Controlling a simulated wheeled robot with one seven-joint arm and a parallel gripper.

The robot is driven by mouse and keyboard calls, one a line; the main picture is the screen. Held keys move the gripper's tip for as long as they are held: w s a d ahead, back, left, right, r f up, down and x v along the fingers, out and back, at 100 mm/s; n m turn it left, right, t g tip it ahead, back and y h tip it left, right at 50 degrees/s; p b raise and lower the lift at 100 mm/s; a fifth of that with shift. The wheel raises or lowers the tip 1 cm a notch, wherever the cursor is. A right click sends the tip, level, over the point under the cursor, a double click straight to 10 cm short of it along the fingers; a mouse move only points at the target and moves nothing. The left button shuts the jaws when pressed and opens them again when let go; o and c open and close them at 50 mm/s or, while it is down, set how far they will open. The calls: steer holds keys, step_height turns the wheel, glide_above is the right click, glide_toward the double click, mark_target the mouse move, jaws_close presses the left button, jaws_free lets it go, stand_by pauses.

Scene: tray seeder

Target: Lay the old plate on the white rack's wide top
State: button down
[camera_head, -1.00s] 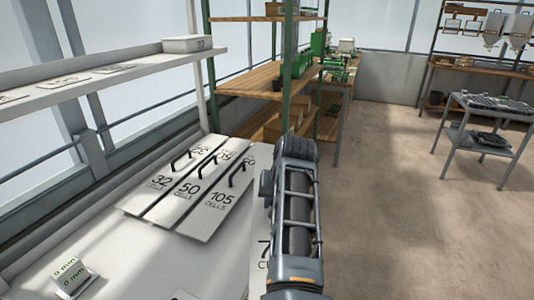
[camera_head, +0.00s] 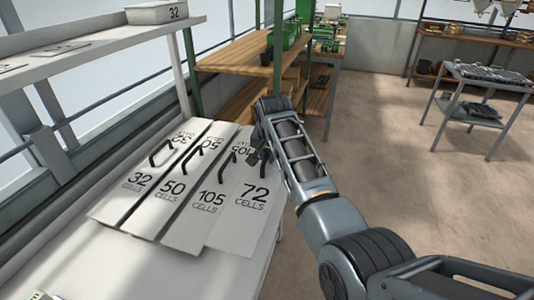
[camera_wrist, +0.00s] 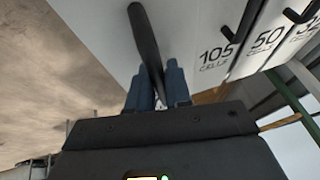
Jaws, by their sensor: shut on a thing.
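The plate marked 72 CELLS (camera_head: 238,215) is a white slab with a black handle. It is rightmost in a row over the white rack's wide top (camera_head: 90,260), beside the plate marked 105 CELLS (camera_head: 195,230). I cannot tell which plate is the old one. My gripper (camera_head: 256,150) is at the 72 plate's handle. In the wrist view its blue fingers (camera_wrist: 158,80) are shut on the dark handle (camera_wrist: 145,40). I cannot tell whether the plate touches the top or hangs just above it.
Plates marked 50 (camera_head: 170,208) and 32 (camera_head: 130,200) lie to the left, with standing handles. A narrow white shelf (camera_head: 90,50) with a grey box (camera_head: 157,12) runs above. A wooden shelf unit (camera_head: 235,60) stands beyond. Bare top shows in front of the plates.

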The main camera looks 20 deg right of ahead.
mark_target(268, 168)
steer(key=shift+f+b, duration=1.8)
steer(key=shift+f, duration=0.7)
steer(key=shift+f, duration=0.35)
steer(key=c, duration=1)
jaws_free()
steer(key=shift+o, duration=0.2)
steer(key=shift+s+f, duration=0.1)
steer(key=shift+f, duration=0.05)
steer(key=shift+v, duration=3.95)
